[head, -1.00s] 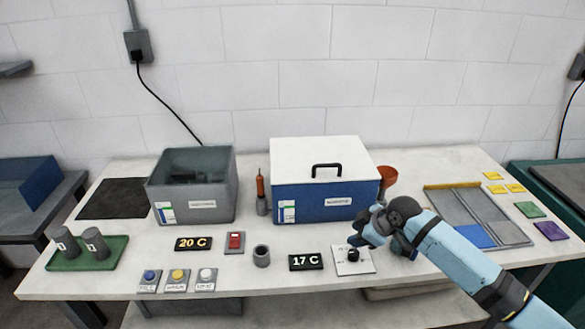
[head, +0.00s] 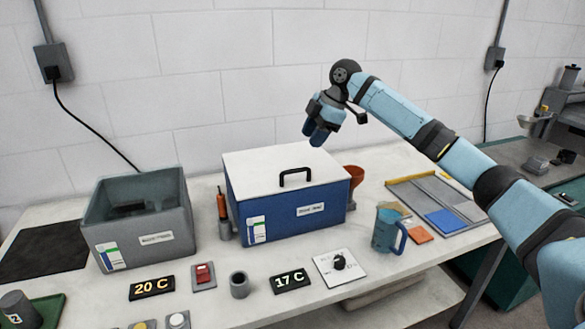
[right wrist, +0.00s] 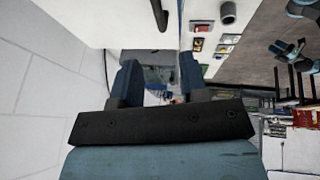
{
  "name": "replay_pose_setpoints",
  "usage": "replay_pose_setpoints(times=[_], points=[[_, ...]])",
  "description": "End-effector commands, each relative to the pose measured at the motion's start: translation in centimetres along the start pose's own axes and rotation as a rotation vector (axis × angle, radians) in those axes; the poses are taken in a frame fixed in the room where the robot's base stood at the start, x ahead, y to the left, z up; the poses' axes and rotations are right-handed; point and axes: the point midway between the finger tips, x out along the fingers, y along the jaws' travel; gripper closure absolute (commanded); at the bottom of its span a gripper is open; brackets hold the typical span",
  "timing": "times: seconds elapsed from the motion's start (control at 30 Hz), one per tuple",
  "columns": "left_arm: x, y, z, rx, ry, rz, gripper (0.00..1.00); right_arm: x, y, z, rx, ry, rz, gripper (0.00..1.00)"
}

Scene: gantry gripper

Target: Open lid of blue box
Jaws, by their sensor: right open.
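The blue box (head: 290,219) stands on the table with its white lid (head: 260,166) closed on top. A black handle (head: 295,177) stands up from the lid. My right gripper (head: 318,137) is open and empty, raised above the right rear part of the lid and apart from the handle. In the right wrist view its two blue fingers (right wrist: 160,80) are spread, with the white lid (right wrist: 145,22) and part of the black handle (right wrist: 158,14) beyond them. My left gripper is not in view.
An open grey bin (head: 140,225) stands left of the box. A blue mug (head: 386,230), an orange funnel (head: 354,175) and a divided tray (head: 437,205) are to the right. A knob panel (head: 338,266), a 17 C display (head: 290,281) and a grey cup (head: 239,284) lie in front.

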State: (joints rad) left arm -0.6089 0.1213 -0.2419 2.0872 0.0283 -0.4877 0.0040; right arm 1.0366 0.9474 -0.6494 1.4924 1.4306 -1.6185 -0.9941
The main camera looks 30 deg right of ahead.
Motion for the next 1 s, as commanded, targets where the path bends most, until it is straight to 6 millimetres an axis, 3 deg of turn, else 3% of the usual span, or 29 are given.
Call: replay_pose_setpoints(times=[0.2, 0.43, 0.6, 0.9, 0.93, 1.0], points=[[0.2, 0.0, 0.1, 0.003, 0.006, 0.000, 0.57, 5.1, -0.1, 0.0, 0.000, 0.000, -0.002, 0.60], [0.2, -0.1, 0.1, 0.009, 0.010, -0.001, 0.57, 8.9, 0.0, 0.0, 0.001, 0.000, -0.001, 0.60], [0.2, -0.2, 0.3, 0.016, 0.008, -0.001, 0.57, 10.1, 0.0, 0.0, 0.000, 0.000, 0.001, 0.60], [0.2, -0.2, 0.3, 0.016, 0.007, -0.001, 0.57, 10.4, 0.0, 0.0, 0.000, -0.001, 0.001, 0.60], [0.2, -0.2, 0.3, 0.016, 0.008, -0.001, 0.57, 10.4, 0.0, 0.0, 0.000, -0.001, 0.001, 0.62], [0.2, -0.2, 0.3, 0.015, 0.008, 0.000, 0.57, 10.4, 0.0, 0.0, 0.000, -0.001, 0.001, 0.78]])
